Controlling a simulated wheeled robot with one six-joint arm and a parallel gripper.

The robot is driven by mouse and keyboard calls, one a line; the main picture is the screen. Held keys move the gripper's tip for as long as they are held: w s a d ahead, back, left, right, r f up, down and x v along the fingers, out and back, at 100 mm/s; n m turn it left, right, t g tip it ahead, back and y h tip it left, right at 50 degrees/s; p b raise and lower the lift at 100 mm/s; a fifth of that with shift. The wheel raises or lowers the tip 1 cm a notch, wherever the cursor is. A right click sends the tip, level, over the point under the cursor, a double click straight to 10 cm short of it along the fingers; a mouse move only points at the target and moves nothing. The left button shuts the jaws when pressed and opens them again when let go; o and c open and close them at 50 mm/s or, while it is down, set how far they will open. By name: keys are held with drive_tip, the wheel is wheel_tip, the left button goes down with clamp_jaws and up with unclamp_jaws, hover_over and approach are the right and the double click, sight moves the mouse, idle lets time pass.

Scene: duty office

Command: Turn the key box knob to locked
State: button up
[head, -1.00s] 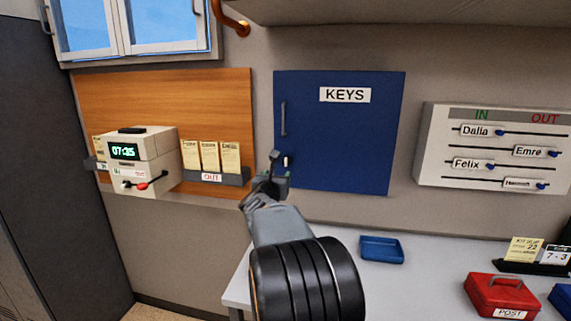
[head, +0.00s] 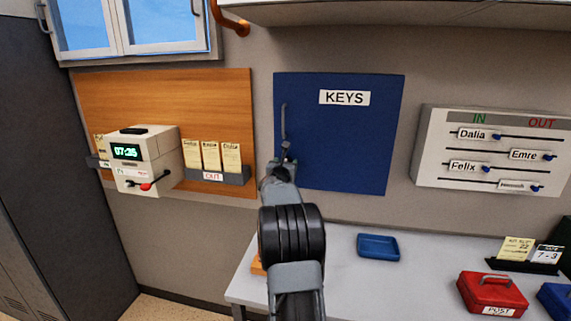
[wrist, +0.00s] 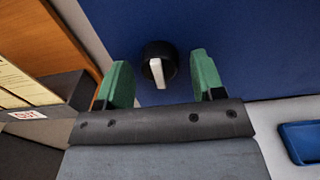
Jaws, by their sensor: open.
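The blue key box (head: 345,145), with a KEYS label and a vertical handle, hangs on the wall with its door closed. Its knob (wrist: 158,65) shows in the wrist view as a round black base with a pale lever, pointing nearly straight down in that picture. My gripper (wrist: 160,78) is open, with one green finger on each side of the knob and a visible gap to both. I cannot tell how deep the fingers reach around it. In the head view my gripper (head: 284,158) is at the box's lower left and hides the knob.
A desk below holds a blue tray (head: 378,247) and a red POST box (head: 492,294). Left of the key box are a time clock (head: 145,160) and a card rack (head: 210,172). An in/out board (head: 490,150) hangs at right.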

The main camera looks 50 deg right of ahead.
drive_tip(key=c, duration=0.9)
drive_tip(key=shift+n+b, duration=0.3)
drive_tip(key=shift+b, duration=0.05)
drive_tip(key=n+b, duration=0.2)
drive_tip(key=n, duration=0.1)
drive_tip(key=shift+f, duration=0.1)
drive_tip(key=n, duration=0.4)
drive_tip(key=shift+s+n+b, duration=0.1)
drive_tip(key=shift+n+b, duration=0.2)
drive_tip(key=n, duration=0.5)
drive_tip(key=shift+d+r+p, duration=0.1)
drive_tip(key=shift+r+p, duration=0.2)
drive_tip(key=shift+p, duration=0.05)
drive_tip(key=shift+n+p, duration=0.5)
drive_tip(key=shift+n, duration=2)
